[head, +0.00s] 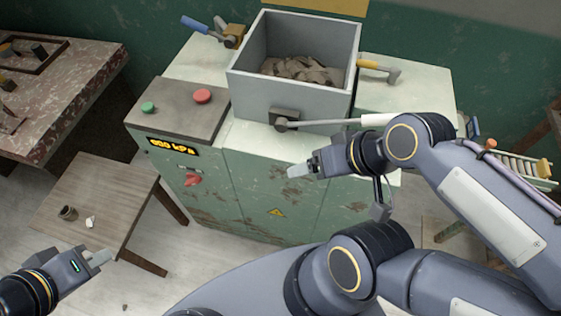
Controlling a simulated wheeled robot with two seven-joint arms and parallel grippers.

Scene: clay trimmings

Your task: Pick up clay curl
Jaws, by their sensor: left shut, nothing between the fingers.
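A small brown rolled piece (68,213), which looks like a clay curl, sits on the low wooden table (110,182) at the left. A small whitish piece (90,222) lies just right of it. My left gripper (102,258) is shut and empty, at the table's near edge in the picture, below and right of both pieces and apart from them. My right gripper (297,171) shows in front of the green machine; I cannot tell if its fingers are open or shut. Nothing is visible in it.
A green machine (260,190) with a grey bin (295,95) of clay trimmings stands at the centre, with buttons and a lever. A worn workbench (75,90) with tools is at the upper left. A small dark bit (124,307) lies on the floor.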

